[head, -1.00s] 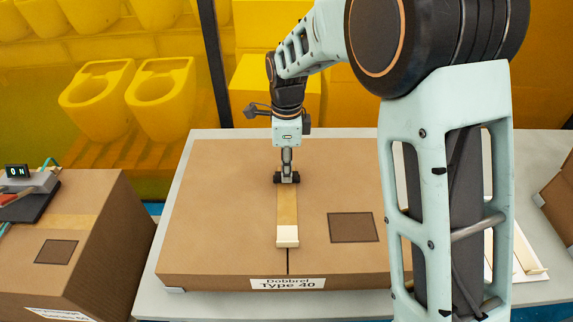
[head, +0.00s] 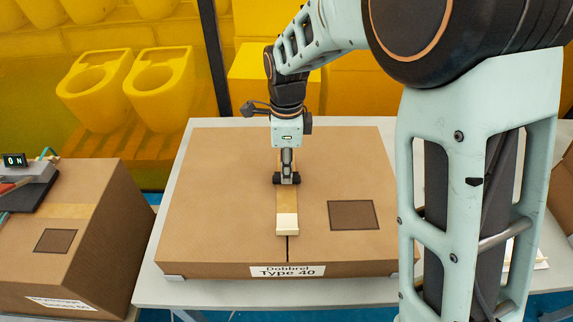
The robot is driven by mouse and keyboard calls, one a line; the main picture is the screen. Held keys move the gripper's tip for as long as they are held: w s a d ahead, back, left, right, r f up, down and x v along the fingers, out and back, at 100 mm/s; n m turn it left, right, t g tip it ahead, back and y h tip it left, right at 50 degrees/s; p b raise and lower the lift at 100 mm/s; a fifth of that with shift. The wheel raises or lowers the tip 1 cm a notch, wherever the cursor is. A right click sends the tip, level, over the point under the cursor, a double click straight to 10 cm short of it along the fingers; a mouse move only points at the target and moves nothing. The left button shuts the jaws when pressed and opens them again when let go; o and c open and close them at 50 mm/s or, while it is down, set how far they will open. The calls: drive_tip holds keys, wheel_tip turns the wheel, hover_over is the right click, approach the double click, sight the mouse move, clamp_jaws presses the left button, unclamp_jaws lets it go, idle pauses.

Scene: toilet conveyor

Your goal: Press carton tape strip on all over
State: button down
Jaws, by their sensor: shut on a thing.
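A large brown carton (head: 215,190) lies on a pale table, its label reading "Dobbrel Type 40". A tan tape strip (head: 287,200) runs along its top over the dark centre seam. A cream piece (head: 287,223) sits at the strip's near end, short of the carton's front edge. My gripper (head: 287,178) points down over the strip, behind the cream piece. It is shut on a small dark piece that spans the strip and appears to touch it. Some strip shows behind the gripper; its far end is partly hidden by the arm.
A dark square patch (head: 354,215) marks the carton top at right. Another carton (head: 80,215) with a device (head: 28,180) on it stands at left. Yellow toilet bowls (head: 160,85) are behind the table (head: 190,292). My arm hides much of the right side.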

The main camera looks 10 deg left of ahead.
drive_tip(key=shift+s+f, duration=0.1)
drive_tip(key=shift+s+d, duration=0.2)
drive_tip(key=shift+s, duration=0.5)
drive_tip(key=shift+s+d, duration=0.15)
drive_tip(key=shift+s, duration=0.5)
drive_tip(key=shift+s, duration=0.15)
drive_tip(key=shift+s+d+b, duration=0.2)
drive_tip(key=shift+s, duration=0.6)
drive_tip(key=shift+s+d+b, duration=0.2)
drive_tip(key=shift+s+d, duration=0.05)
drive_tip(key=shift+s, duration=0.55)
drive_tip(key=shift+s+d+b, duration=0.2)
drive_tip(key=shift+s, duration=0.8)
drive_tip(key=shift+s, duration=0.1)
drive_tip(key=shift+s+d, duration=0.15)
drive_tip(key=shift+s, duration=0.4)
drive_tip(key=shift+s+d, duration=0.15)
drive_tip(key=shift+s, duration=0.4)
